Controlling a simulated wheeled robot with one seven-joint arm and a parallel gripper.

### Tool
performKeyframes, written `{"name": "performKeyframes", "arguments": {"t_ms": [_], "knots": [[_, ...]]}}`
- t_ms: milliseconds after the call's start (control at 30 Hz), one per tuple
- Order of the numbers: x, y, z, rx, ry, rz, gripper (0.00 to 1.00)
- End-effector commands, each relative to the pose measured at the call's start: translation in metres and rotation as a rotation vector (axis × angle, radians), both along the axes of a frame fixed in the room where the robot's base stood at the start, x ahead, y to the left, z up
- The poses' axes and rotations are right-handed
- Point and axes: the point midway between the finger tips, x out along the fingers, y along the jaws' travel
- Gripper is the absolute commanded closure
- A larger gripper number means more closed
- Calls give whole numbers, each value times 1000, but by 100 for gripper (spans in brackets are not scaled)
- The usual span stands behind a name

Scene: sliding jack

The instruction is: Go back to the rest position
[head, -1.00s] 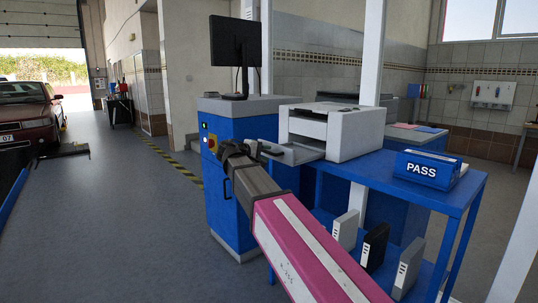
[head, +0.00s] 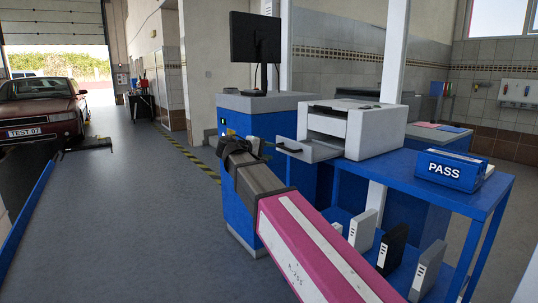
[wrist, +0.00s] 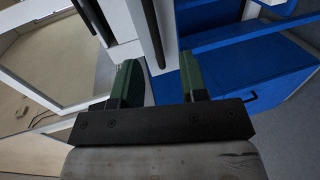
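My gripper (head: 258,146) is at the end of my pink-and-grey arm, in front of the blue cabinet (head: 236,190) and left of the white printer (head: 352,130). In the wrist view my gripper (wrist: 160,75) shows two green fingers standing apart, with no object held between them. The printer's tray (head: 312,151) sticks out toward the gripper, with a small dark item (head: 289,147) at its end. Whether the gripper touches the tray or cabinet cannot be told from the head view.
A blue table (head: 455,192) carries the printer and a blue PASS box (head: 447,170); binders (head: 392,249) stand on its lower shelf. A monitor (head: 255,40) stands on the cabinet. A red car (head: 38,108) is at the left. The grey floor (head: 140,220) between is clear.

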Motion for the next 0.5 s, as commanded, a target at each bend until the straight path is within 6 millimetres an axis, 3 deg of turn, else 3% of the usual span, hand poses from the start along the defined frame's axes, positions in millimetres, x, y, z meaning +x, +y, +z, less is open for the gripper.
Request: {"name": "performKeyframes", "arguments": {"t_ms": [133, 267, 500], "knots": [[-1, -32, -53, 82, 70, -14, 60], [-8, -73, -126, 220, 162, -42, 60], [-44, -139, -252, 518, 305, -134, 60]]}}
